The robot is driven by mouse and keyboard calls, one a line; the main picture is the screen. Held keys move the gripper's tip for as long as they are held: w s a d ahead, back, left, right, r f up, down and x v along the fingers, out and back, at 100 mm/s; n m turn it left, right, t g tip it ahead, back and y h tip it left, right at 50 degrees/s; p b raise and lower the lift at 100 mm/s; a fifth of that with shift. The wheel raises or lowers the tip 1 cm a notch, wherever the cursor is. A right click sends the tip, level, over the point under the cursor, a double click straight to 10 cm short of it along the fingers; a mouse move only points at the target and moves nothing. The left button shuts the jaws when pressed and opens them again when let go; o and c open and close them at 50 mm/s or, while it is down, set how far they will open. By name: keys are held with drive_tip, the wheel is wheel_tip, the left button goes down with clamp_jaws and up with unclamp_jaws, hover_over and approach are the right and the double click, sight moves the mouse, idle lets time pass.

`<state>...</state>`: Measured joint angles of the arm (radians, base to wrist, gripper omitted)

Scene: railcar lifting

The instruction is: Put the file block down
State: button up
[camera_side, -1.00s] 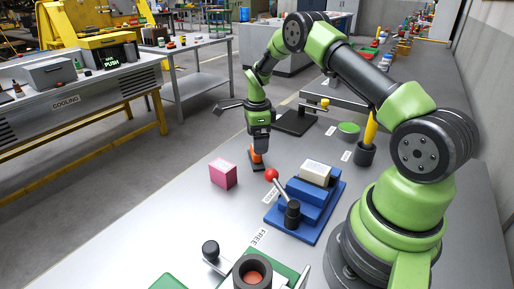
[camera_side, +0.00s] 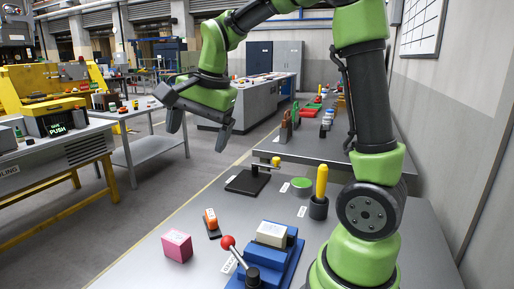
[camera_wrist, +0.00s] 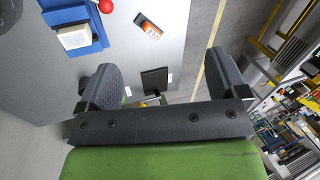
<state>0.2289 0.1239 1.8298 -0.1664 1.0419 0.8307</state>
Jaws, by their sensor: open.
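The file block looks to be the small orange block (camera_side: 211,219) with a dark base. It stands on the grey bench between the pink cube and the black plate. In the wrist view, the orange block (camera_wrist: 148,28) lies flat on the bench with pale lettering on it, clear of the fingers. My gripper (camera_side: 200,128) is raised well above the bench, up and beyond the block. Its two fingers are spread wide with nothing between them, as the wrist view of my gripper (camera_wrist: 163,78) also shows.
A pink cube (camera_side: 177,246) stands left of the orange block. A blue vise (camera_side: 284,270) with a cream block (camera_side: 271,234) and red-knobbed lever is to the right.

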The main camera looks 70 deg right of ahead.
drive_tip(key=s+a+r+n+t+y, duration=0.1)
drive_tip(key=s+a+n, duration=0.3)
drive_tip(key=s+n, duration=0.2)
drive_tip(key=s+a+r+n+t, duration=0.1)
drive_tip(key=s+a+n, duration=0.3)
drive_tip(key=s, duration=0.5)
drive_tip(key=shift+s+n+t+y, duration=0.2)
drive_tip(key=shift+n+t+y, duration=0.2)
drive_tip(key=shift+n+t, duration=0.5)
drive_tip(key=c, duration=0.6)
drive_tip(key=shift+c, duration=0.2)
